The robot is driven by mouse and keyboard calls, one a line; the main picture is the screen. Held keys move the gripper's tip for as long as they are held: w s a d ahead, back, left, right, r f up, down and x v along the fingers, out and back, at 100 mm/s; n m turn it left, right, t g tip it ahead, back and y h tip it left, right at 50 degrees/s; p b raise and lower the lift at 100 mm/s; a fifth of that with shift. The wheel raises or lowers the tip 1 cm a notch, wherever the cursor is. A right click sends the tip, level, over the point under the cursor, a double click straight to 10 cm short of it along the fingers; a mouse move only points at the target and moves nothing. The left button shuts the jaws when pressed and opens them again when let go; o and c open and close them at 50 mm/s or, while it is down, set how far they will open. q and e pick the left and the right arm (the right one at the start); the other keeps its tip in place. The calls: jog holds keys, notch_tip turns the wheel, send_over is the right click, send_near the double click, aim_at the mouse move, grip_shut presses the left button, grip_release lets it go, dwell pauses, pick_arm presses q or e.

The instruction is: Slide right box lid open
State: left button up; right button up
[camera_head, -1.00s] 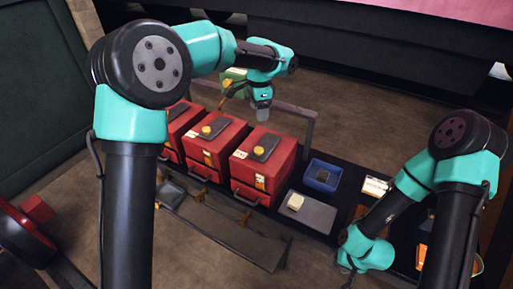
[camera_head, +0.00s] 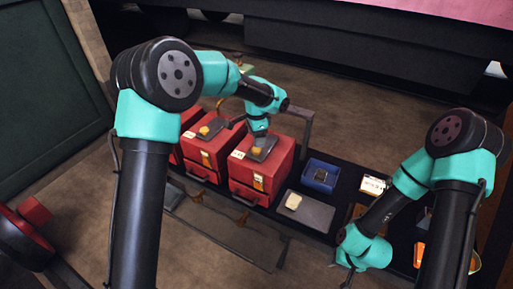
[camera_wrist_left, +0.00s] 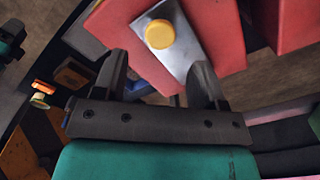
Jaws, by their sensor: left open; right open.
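The right box (camera_head: 244,171) is a red box at the right end of a row of red boxes. Its lid (camera_head: 266,145) is a dark grey plate on top with a yellow knob (camera_head: 256,151). In the left wrist view the lid (camera_wrist_left: 181,52) looks pale grey and the knob (camera_wrist_left: 160,34) is round, ahead of the fingertips. My left gripper (camera_head: 258,140) is open and empty, just above the lid; it partly hides the lid and knob. The knob appears apart from the fingers. My right gripper (camera_head: 346,264) is open at the lower right, away from the box.
Another red box (camera_head: 205,158) stands close on the left. A grey metal frame (camera_head: 305,130) rises behind the box.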

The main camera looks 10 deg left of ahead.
pick_arm(q)
notch_tip(320, 180, down, 6)
dwell(0.4)
